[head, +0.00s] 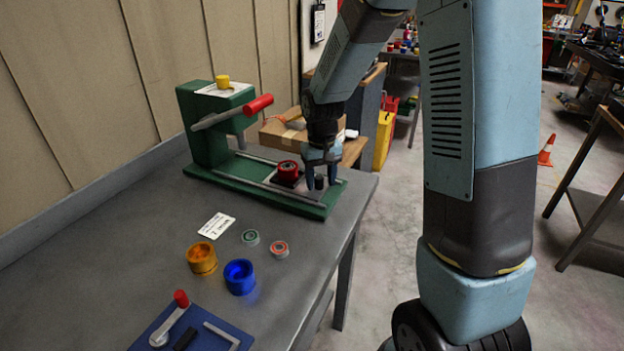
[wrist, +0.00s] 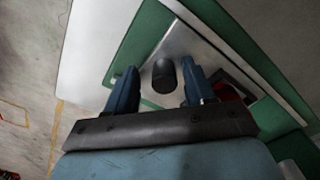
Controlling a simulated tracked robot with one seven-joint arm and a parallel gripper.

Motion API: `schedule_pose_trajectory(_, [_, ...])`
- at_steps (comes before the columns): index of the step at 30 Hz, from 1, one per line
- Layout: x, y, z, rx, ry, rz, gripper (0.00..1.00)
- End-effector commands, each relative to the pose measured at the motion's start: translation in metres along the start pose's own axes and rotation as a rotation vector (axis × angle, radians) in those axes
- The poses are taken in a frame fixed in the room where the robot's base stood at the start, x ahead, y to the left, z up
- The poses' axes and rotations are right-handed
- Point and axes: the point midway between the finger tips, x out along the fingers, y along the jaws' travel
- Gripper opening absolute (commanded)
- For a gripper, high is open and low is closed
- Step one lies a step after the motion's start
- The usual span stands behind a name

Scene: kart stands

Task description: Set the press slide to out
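The green press (head: 215,130) stands at the back of the grey bench, with a red-handled lever (head: 258,104) and a yellow knob (head: 222,82) on top. Its slide plate (head: 262,178) lies between rails on the green base and carries a red round part (head: 288,171). A black upright knob (head: 319,182) stands at the slide's right end; it also shows in the wrist view (wrist: 164,76). My gripper (head: 322,172) is over that end, pointing down. In the wrist view its blue fingers (wrist: 158,88) are apart, one each side of the black knob, with gaps showing.
On the bench nearer me are a white card (head: 217,225), an orange cup (head: 202,258), a blue cup (head: 239,276), two small rings (head: 279,249) and a blue fixture (head: 190,330) with a red-tipped lever. A cardboard box (head: 290,135) stands behind the press. The bench's right edge is close to the press base.

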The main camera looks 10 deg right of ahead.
Motion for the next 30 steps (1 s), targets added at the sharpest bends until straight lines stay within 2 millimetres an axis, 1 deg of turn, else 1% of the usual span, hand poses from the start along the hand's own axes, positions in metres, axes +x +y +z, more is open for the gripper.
schedule_pose_trajectory(7, [-0.002, -0.001, -0.001, -0.002, 0.002, 0.0, 0.53])
schedule_pose_trajectory(11, [-0.011, -0.001, -0.001, -0.002, 0.003, 0.0, 0.53])
schedule_pose_trajectory(14, [-0.027, -0.001, -0.002, -0.002, 0.006, 0.0, 0.53])
schedule_pose_trajectory(24, [-0.093, -0.001, -0.003, -0.002, 0.005, 0.0, 0.53])
schedule_pose_trajectory(30, [-0.123, -0.001, -0.003, -0.001, 0.004, 0.0, 0.53])
